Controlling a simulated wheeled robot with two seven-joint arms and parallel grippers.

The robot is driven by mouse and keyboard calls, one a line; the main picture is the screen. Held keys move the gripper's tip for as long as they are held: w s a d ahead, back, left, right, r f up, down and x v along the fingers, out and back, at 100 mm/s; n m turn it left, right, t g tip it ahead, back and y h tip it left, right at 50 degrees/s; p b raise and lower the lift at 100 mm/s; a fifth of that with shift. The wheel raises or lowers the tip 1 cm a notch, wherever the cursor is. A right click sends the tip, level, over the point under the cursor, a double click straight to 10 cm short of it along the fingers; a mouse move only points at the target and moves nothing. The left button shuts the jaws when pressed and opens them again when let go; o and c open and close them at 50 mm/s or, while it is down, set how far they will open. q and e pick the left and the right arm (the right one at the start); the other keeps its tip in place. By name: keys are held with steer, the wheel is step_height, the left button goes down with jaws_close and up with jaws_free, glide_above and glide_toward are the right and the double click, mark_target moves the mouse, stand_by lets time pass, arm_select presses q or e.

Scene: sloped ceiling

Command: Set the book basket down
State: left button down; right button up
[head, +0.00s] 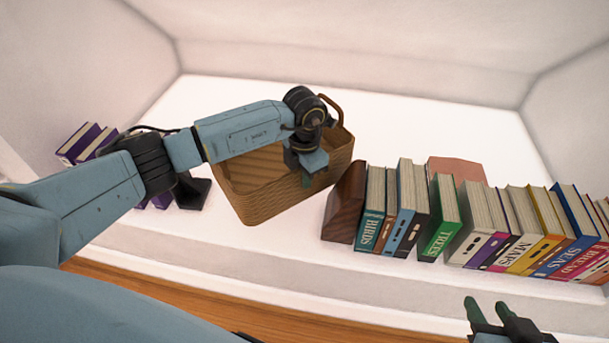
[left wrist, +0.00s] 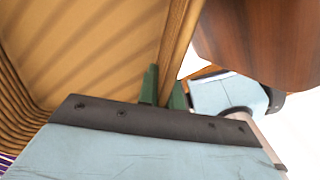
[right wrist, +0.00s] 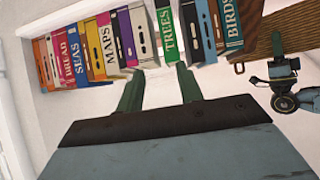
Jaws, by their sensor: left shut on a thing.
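The brown woven book basket (head: 250,207) hangs or sits tilted over the white shelf in the head view, with a curved handle at its right end. I cannot tell whether its base touches the shelf. In the left wrist view the two green fingers (left wrist: 163,90) close around the wall of the basket (left wrist: 85,50). The inside that shows looks empty. My right gripper (head: 489,309) is at the lower right, in front of the shelf; its fingers (right wrist: 160,92) are apart and hold nothing.
A wooden bookend (head: 345,202) stands close to the basket's right, beside a row of upright books (head: 441,218). Purple books (head: 86,143) and a black bookend (head: 192,192) stand at the left. The shelf (head: 400,130) is clear behind the basket.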

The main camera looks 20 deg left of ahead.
arm_select(q)
steer(key=shift+f, duration=0.4)
arm_select(e)
steer(key=shift+w+a+r+t, duration=0.2)
steer(key=shift+w+r+t, duration=0.15)
steer(key=shift+r, duration=0.1)
steer(key=shift+w+a+r+t, duration=0.2)
steer(key=shift+w+r+t, duration=0.15)
steer(key=shift+r, duration=0.1)
arm_select(q)
steer(key=c, duration=1.6)
jaws_free()
steer(key=shift+o, duration=0.2)
arm_select(e)
steer(key=shift+s, duration=0.1)
